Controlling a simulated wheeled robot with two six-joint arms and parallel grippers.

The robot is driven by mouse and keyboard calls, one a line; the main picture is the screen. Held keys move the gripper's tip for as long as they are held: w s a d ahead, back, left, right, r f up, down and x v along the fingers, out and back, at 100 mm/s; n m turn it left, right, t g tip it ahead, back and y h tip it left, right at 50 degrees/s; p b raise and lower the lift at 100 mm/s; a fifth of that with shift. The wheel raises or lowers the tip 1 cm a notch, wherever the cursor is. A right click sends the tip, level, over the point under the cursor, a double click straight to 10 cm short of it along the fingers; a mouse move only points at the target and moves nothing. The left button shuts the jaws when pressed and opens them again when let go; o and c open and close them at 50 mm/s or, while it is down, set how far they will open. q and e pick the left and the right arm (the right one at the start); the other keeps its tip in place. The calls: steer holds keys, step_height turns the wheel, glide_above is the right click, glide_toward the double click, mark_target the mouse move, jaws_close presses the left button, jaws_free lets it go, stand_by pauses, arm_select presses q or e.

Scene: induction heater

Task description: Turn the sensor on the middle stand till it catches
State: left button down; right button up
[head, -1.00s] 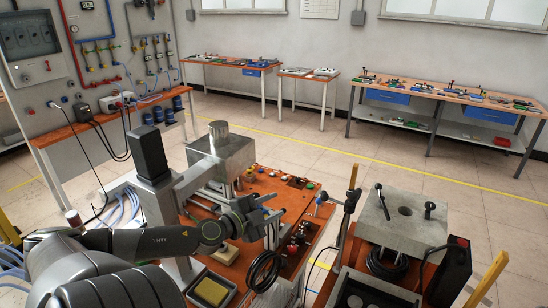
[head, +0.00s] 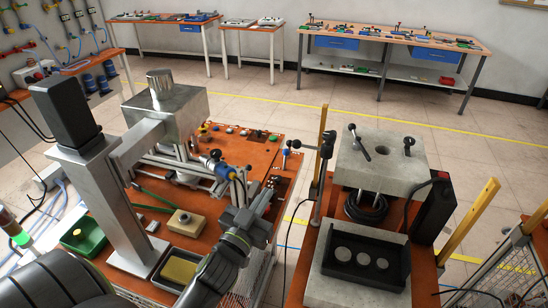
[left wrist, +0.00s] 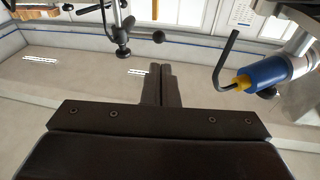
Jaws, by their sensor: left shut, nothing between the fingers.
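A thin dark stand (head: 318,185) with black clamp knobs stands to the right. A stand with a black knob (left wrist: 123,33) shows at the top of the wrist view. I cannot tell which stand is the middle one. My left gripper (head: 271,194) is shut and empty, to the right of the blue sensor and apart from it. My right gripper is out of view.
A grey block (head: 385,160) with a hole and black handles stands at the right, behind a dark tray (head: 352,262) with round discs. A metal column (head: 112,205) stands at the left. A green bin (head: 82,238) and yellow pad (head: 180,270) lie nearby.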

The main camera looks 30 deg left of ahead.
arm_select(q)
steer(key=p, duration=0.2)
glide_toward(294, 147)
steer(key=shift+n, duration=0.4)
steer(key=x, duration=0.5)
steer(key=shift+w, duration=0.95)
